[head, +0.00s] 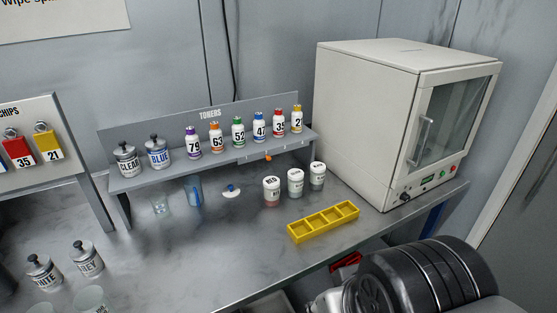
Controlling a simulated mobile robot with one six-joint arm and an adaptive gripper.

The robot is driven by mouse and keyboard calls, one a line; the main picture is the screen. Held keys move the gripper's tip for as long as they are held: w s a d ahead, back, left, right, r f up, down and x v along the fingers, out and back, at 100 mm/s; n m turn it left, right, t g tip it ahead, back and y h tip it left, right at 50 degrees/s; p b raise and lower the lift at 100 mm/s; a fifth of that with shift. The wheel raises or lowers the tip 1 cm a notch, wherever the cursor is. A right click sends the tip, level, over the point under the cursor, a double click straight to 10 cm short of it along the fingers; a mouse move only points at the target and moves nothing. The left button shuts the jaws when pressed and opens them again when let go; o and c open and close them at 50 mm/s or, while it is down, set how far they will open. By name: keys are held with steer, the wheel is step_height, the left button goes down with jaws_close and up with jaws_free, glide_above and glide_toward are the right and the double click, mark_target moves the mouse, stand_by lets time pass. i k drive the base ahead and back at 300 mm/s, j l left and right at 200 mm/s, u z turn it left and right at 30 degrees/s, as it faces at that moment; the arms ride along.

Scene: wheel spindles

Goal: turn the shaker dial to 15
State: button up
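A white cabinet machine (365,110) with a glass door and a grey handle stands at the right end of the bench; it may be the shaker, but no label on it is legible. Along its lower front edge is a small dark knob (405,197), which looks like the dial. A small green display (428,178) and red and green buttons sit to the right of the knob. The knob's setting is too small to read. My gripper cannot be made out in the head view.
A yellow compartment tray (324,230) and several small labelled jars stand on the bench left of the machine. A grey TONERS shelf (205,170) holds numbered bottles. A large black ribbed rounded body (425,280) fills the lower right, in front of the bench edge.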

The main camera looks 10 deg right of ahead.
mark_target(405, 197)
steer(key=l+z, duration=0.1)
steer(key=z, duration=1.2)
